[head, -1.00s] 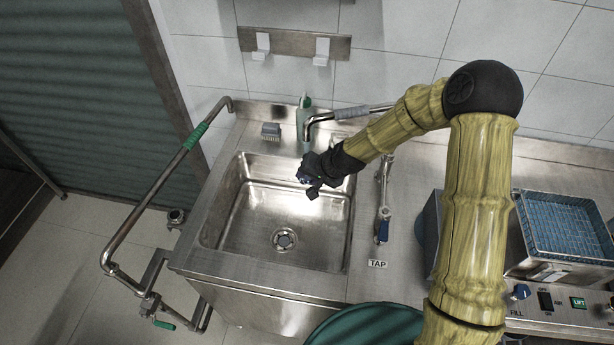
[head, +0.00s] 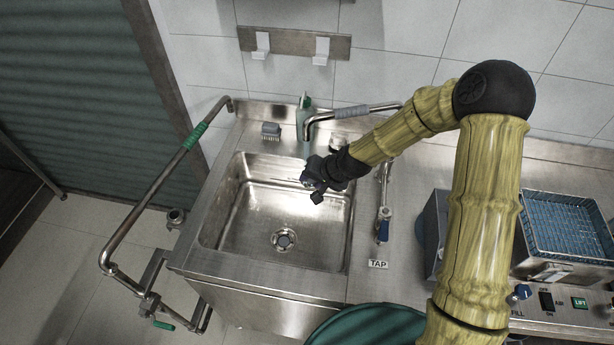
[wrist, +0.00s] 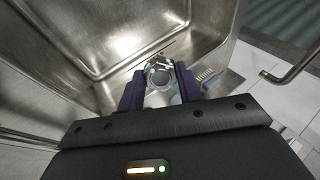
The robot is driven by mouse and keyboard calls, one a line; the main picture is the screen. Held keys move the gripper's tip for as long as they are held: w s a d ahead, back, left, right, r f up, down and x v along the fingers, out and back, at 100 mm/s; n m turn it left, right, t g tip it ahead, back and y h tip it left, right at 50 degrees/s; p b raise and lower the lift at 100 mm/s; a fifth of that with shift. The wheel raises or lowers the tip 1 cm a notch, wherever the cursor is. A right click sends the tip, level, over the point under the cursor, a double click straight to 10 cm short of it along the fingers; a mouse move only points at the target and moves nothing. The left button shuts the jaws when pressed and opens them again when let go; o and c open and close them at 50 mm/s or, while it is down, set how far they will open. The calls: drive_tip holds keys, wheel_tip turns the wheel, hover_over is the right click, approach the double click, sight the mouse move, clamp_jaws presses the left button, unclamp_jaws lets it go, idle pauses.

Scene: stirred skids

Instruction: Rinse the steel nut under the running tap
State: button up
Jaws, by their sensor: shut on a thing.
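My gripper (head: 309,180) is over the back right of the sink basin (head: 235,215), just below the end of the tap spout (head: 307,132). In the wrist view its two dark purple fingers (wrist: 159,88) are shut on a round grey metal piece, the steel nut (wrist: 158,76). The nut is hidden by the gripper in the head view. A pale, see-through shape and thin streaks show around the nut in the wrist view and look like water. The blue tap lever (head: 382,228) is right of the basin, above the TAP label (head: 377,264).
A blue mesh basket (head: 568,225) and control panel (head: 560,300) are at right. A bent rail (head: 150,205) stands at left. The basin's front, around the drain (head: 284,240), is clear.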

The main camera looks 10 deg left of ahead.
drive_tip(key=s+d, duration=0.3)
drive_tip(key=d, duration=0.3)
drive_tip(key=shift+s+d+b, duration=0.25)
drive_tip(key=shift+s+b, duration=0.05)
drive_tip(key=shift+b, duration=0.05)
idle(0.4)
idle(0.7)
drive_tip(key=shift+r, duration=0.1)
idle(0.4)
drive_tip(key=p+v, duration=0.4)
drive_tip(key=v, duration=0.2)
drive_tip(key=shift+s+d, duration=0.15)
drive_tip(key=shift+d, duration=0.15)
idle(0.6)
